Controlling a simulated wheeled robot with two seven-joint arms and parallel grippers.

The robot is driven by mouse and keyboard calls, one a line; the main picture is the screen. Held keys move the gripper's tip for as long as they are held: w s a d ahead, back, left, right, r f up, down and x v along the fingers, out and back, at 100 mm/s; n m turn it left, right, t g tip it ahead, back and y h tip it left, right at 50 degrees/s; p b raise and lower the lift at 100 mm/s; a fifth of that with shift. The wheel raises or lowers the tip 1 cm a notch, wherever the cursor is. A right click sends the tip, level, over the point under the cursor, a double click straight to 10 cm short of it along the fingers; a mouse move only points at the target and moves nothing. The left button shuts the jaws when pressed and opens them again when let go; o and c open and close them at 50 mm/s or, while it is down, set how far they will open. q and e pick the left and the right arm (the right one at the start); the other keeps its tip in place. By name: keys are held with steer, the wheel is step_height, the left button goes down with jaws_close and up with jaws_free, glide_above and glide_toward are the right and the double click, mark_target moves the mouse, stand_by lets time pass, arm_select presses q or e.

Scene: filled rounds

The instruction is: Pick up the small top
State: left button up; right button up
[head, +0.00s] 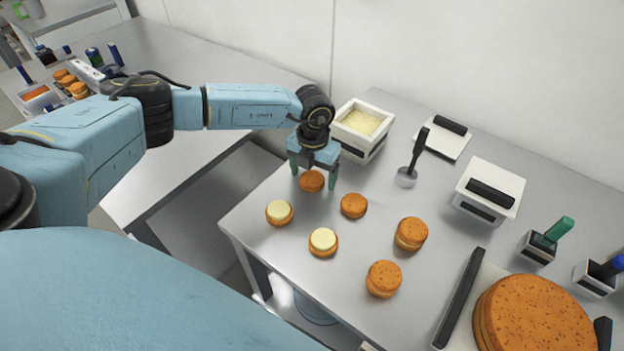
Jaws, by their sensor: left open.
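The small top is a small round orange-brown top (312,181) lying near the table's left edge. My left gripper (313,176) is above it with its two green-tipped fingers apart, one on each side of it. I cannot tell whether the fingers touch it. Another small brown top (353,206) lies just to the right. Two rounds with pale cream on them, one at the left (279,212) and one nearer (323,242), stand in front. Two filled rounds with tops on, one at the right (411,233) and one nearer (384,279), stand beyond these. My right gripper is not in view.
A white tub of cream (362,124) stands close behind my left gripper. A spatula (408,174), a white lidded box (488,190) and pen holders (538,248) stand to the right. A large brown round (535,315) fills the front right. A gap separates the left table (185,60).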

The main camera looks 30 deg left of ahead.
arm_select(q)
steer(key=c, duration=0.8)
steer(key=shift+r, duration=0.1)
